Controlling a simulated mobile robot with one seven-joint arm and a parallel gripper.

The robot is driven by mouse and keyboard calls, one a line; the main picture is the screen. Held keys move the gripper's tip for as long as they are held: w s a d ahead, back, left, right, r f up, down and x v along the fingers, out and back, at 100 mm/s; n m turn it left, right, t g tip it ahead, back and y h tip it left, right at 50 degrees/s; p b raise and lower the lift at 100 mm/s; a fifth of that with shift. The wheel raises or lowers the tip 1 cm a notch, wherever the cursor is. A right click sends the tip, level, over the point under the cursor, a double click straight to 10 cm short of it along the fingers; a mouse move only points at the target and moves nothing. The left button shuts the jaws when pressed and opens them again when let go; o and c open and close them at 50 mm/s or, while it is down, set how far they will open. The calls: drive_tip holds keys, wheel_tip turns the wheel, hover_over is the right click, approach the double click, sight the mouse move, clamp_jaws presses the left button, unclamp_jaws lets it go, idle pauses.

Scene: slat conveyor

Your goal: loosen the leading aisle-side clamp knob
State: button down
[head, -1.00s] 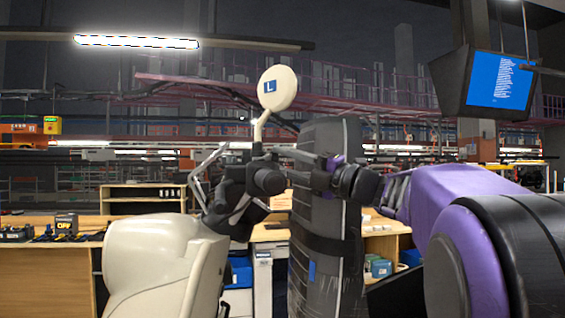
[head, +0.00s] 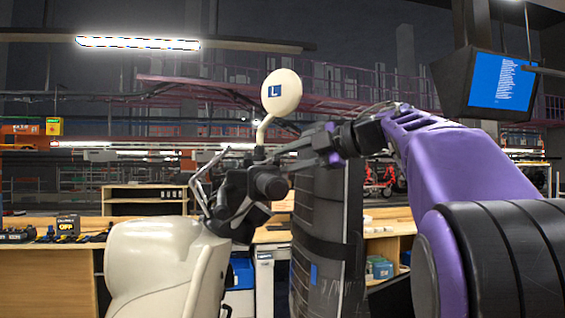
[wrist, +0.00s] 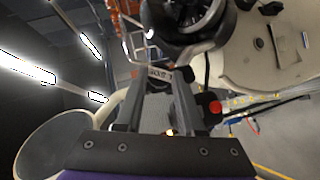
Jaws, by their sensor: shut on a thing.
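My gripper (head: 290,158) reaches in from the right, its dark fingers pointing left, at the black handlebar parts (head: 268,185) of a cream vehicle (head: 160,268). In the wrist view my gripper (wrist: 158,78) is shut on a small pale lettered piece (wrist: 157,73) between its fingertips. What that piece belongs to cannot be told. A red knob-like cap (wrist: 215,107) shows to the right of the fingers in the wrist view. I cannot make out the leading aisle-side clamp knob for certain.
The disc's plain side (wrist: 55,145) is close to my gripper at lower left in the wrist view. Wooden benches (head: 45,275) with tools stand behind the vehicle. A blue screen (head: 497,82) hangs at upper right. Open air lies above the handlebar.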

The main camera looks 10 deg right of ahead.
drive_tip(key=shift+w+r+m+g+h, duration=0.1)
drive_tip(key=shift+m+g+h, duration=0.1)
drive_tip(key=shift+m+g, duration=0.3)
drive_tip(key=shift+w+r+m+g+h, duration=0.1)
drive_tip(key=shift+m+g+h, duration=0.15)
drive_tip(key=shift+g, duration=0.45)
drive_tip(key=shift+r+m+g, duration=0.1)
drive_tip(key=shift+m+g, duration=0.3)
drive_tip(key=shift+m, duration=0.05)
drive_tip(key=c, duration=0.5)
unclamp_jaws()
drive_tip(key=shift+s+r, duration=0.1)
